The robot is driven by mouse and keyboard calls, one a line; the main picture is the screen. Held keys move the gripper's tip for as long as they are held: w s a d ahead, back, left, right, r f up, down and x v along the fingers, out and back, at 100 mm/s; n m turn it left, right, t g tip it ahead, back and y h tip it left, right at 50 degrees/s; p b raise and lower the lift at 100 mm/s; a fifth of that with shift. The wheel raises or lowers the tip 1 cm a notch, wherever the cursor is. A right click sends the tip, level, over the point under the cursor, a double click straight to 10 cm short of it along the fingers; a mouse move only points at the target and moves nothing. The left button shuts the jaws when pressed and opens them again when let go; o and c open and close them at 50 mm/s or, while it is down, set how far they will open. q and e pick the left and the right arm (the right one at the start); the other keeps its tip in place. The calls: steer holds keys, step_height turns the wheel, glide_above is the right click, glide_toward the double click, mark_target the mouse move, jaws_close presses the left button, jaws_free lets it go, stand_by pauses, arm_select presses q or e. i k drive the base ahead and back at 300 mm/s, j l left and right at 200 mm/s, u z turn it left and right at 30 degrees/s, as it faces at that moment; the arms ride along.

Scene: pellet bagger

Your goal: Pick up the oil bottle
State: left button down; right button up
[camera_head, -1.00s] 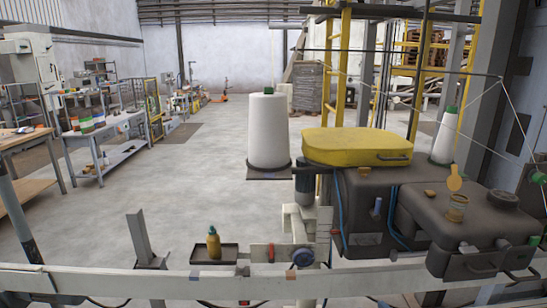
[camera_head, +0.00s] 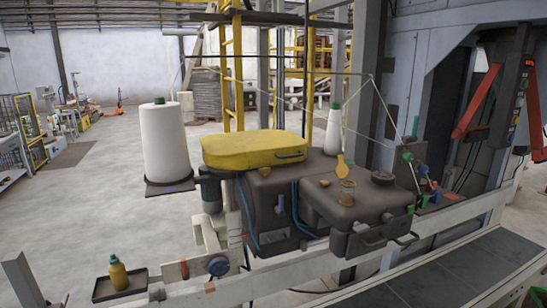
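The oil bottle (camera_head: 118,273) is a small yellow-orange bottle with a dark greenish top. It stands upright on a small dark tray (camera_head: 134,285) at the lower left of the head view. The tray is fixed beside the pale machine rail. Neither of my grippers shows in the head view, and nothing is touching the bottle.
A dark machine housing (camera_head: 340,200) with a yellow cover (camera_head: 252,149) stands right of the tray. A white thread cone (camera_head: 165,142) stands behind. A grey conveyor (camera_head: 450,278) runs at the lower right. Open floor (camera_head: 75,215) lies at the left.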

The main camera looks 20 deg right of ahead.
mark_target(117, 270)
steer(key=j+z, duration=0.5)
steer(key=k+j+z, duration=0.1)
steer(key=j+z, duration=0.15)
steer(key=z, duration=0.2)
steer(key=k+j+z, duration=0.15)
steer(key=j+z, duration=0.15)
steer(key=z, duration=0.2)
steer(key=u, duration=1.45)
steer(key=z, duration=1.45)
